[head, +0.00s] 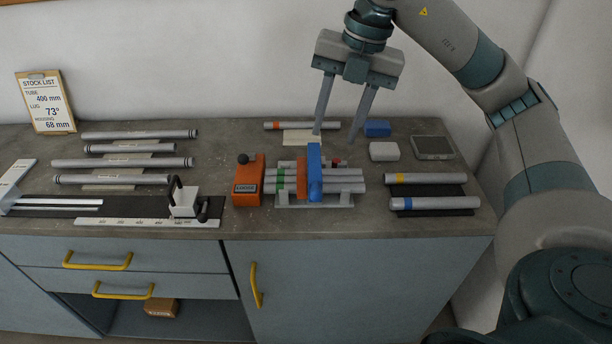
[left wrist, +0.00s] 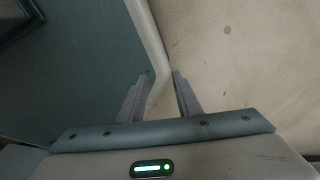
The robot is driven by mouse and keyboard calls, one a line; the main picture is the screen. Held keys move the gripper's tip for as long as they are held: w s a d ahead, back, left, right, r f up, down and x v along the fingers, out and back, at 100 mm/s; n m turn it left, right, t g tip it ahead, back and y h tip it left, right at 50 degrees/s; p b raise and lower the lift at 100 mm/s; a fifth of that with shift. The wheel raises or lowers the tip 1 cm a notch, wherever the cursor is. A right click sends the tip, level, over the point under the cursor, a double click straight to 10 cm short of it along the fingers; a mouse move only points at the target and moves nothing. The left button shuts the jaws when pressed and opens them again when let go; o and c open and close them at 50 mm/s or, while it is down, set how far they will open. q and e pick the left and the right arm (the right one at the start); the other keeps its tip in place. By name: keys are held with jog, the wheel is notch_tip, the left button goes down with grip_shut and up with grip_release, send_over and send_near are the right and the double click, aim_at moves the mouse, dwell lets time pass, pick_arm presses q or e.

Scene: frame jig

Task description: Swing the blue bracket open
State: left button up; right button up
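The blue bracket (head: 314,172) lies across several grey tubes (head: 346,181) in the jig (head: 315,200) at the middle right of the bench. It appears closed over them, beside an orange bracket (head: 301,180). My right gripper (head: 335,137) is open and empty, pointing down behind the jig with its fingers spread. The fingers look apart from the blue bracket, though the exact gap is hard to judge. My left gripper is not in the head view; in the left wrist view (left wrist: 162,76) its fingers are apart with nothing between them.
An orange block (head: 248,181) with a black knob stands left of the jig. Tubes with yellow (head: 426,178) and blue (head: 434,203) bands lie to the right. A blue block (head: 377,129), a white block (head: 384,151) and a grey tray (head: 433,148) sit behind. More tubes lie left.

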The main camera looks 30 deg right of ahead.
jog(key=p, duration=0.4)
send_near(318, 192)
jog(key=f, duration=0.5)
jog(key=w+a+f, duration=0.1)
jog(key=f, duration=0.1)
jog(key=shift+f, duration=0.3)
pick_arm(q)
jog(key=shift+s+r, duration=0.35)
jog(key=shift+r, duration=0.35)
jog(key=shift+s+r, duration=0.4)
jog(key=shift+r, duration=0.25)
jog(key=shift+s+r, duration=0.35)
jog(key=shift+r, duration=0.35)
pick_arm(e)
jog(key=shift+w+a+f, duration=0.1)
jog(key=shift+a+f, duration=0.05)
jog(key=shift+f, duration=0.65)
grip_shut()
